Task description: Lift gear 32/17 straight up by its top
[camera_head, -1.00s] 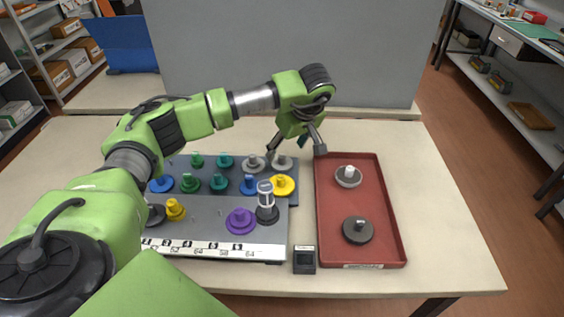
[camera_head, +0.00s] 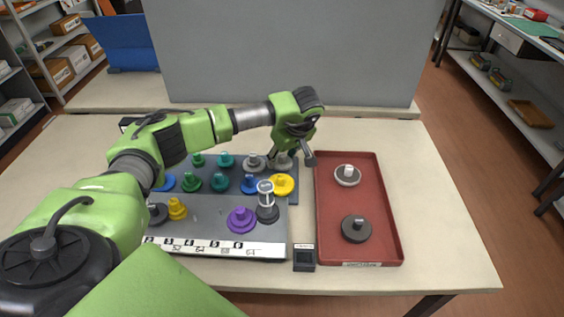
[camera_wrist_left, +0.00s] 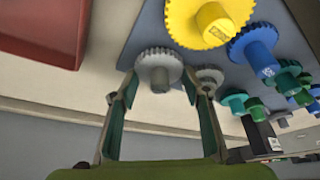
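A light grey toothed gear with a stub on top stands at the back right corner of the grey board; it shows in the head view (camera_head: 284,164) and in the wrist view (camera_wrist_left: 158,64). I cannot read a 32/17 marking on it. My left gripper (camera_head: 290,157) is just above and around this gear. In the wrist view my gripper (camera_wrist_left: 160,88) is open, with one finger on each side of the gear's stub and a gap visible. A second grey gear (camera_head: 252,161) stands left of it, partly behind a finger in the wrist view (camera_wrist_left: 208,74). My right gripper is not in view.
A yellow gear (camera_head: 283,184) stands close in front. Several green, blue and purple gears fill the grey board (camera_head: 205,222). A red tray (camera_head: 385,204) at the right holds a grey gear (camera_head: 347,175) and a dark gear (camera_head: 356,229). A small black block (camera_head: 304,258) stands in front.

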